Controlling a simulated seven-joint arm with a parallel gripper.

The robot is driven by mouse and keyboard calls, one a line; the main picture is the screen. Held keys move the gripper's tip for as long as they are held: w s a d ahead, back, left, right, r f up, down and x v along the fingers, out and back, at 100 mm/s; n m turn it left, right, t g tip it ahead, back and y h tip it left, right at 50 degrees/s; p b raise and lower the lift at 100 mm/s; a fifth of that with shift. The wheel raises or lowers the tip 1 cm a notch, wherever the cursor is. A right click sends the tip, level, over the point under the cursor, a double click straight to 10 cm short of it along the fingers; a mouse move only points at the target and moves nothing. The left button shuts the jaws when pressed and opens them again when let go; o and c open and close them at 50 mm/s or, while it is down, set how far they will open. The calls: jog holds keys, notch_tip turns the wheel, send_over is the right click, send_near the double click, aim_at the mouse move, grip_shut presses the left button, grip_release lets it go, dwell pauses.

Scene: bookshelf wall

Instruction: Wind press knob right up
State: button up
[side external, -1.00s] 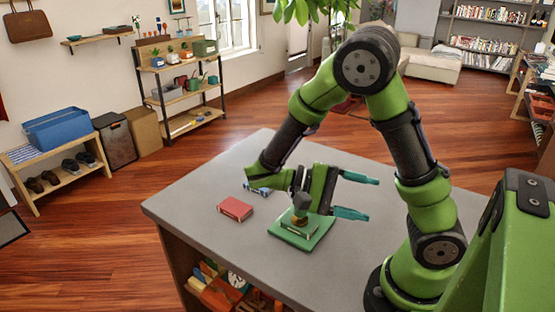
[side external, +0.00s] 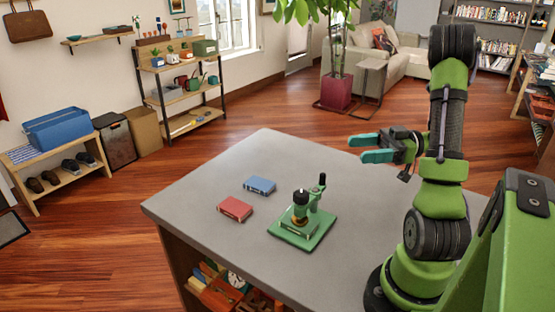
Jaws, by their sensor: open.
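The press (side external: 302,222) stands upright on its green base near the middle of the grey table. It has a green arm and a dark, rounded knob (side external: 300,197) above a brass-coloured part. A second dark post or handle (side external: 322,181) rises at its right. My gripper (side external: 368,148) is raised above and to the right of the press, well apart from it. Its two teal fingers point left, spread open with nothing between them. How high the knob is wound is too small to tell.
A red book (side external: 235,209) and a blue book (side external: 259,186) lie on the grey table (side external: 185,207) left of the press. The table's back right area is clear. A potted plant (side external: 336,92) stands on the floor beyond.

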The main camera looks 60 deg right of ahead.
send_near(294, 196)
jog(key=x, duration=1)
jog(key=shift+w+d, duration=0.1)
jog(key=shift+d, duration=0.1)
jog(key=c, duration=1)
jog(key=shift+s+n+g+y, duration=0.2)
jog(key=shift+n+g+y, duration=1.25)
jog(key=shift+g, duration=0.45)
jog(key=o, duration=1)
jog(key=shift+a, duration=0.1)
